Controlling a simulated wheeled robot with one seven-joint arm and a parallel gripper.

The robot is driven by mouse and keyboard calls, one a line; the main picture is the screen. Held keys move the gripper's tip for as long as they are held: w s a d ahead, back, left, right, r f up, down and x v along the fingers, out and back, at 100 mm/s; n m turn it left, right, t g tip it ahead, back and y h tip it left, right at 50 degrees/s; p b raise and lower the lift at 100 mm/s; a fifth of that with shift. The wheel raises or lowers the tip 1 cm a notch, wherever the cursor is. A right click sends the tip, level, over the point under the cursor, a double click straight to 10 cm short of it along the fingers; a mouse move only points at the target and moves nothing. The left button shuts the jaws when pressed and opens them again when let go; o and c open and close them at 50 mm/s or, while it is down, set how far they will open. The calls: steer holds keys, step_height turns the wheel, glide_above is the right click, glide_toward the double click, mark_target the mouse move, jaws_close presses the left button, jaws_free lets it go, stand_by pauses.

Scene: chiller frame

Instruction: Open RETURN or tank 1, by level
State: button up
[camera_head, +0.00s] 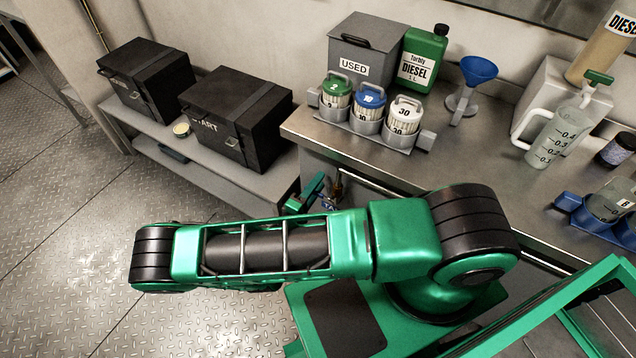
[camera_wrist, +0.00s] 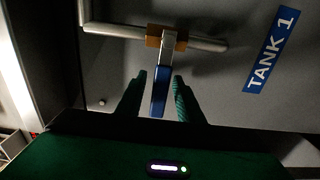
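In the wrist view, a valve has an orange-brass body (camera_wrist: 167,40) on a grey pipe (camera_wrist: 203,43). Its lever (camera_wrist: 158,92), metal with a blue grip, points down the picture, across the pipe's line. A blue label (camera_wrist: 270,52) beside it reads TANK 1. My gripper (camera_wrist: 158,98) has its two green fingers on either side of the blue grip, with a narrow gap showing on each side; it looks open around the lever. In the head view my gripper (camera_head: 306,194) is partly hidden by my arm, below the bench edge. No RETURN label or tank level is in sight.
The steel bench (camera_head: 300,128) overhangs near my arm. On it stand a grey USED box (camera_head: 350,82), a canister rack (camera_head: 362,128), a green diesel bottle (camera_head: 423,60), a blue funnel (camera_head: 478,72) and a measuring jug (camera_head: 560,135). Black cases (camera_head: 235,110) sit on a low shelf.

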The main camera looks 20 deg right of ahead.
steer(key=shift+w+d, duration=0.3)
steer(key=shift+d, duration=0.1)
jaws_close()
steer(key=shift+a+f, duration=0.1)
steer(key=shift+a, duration=0.1)
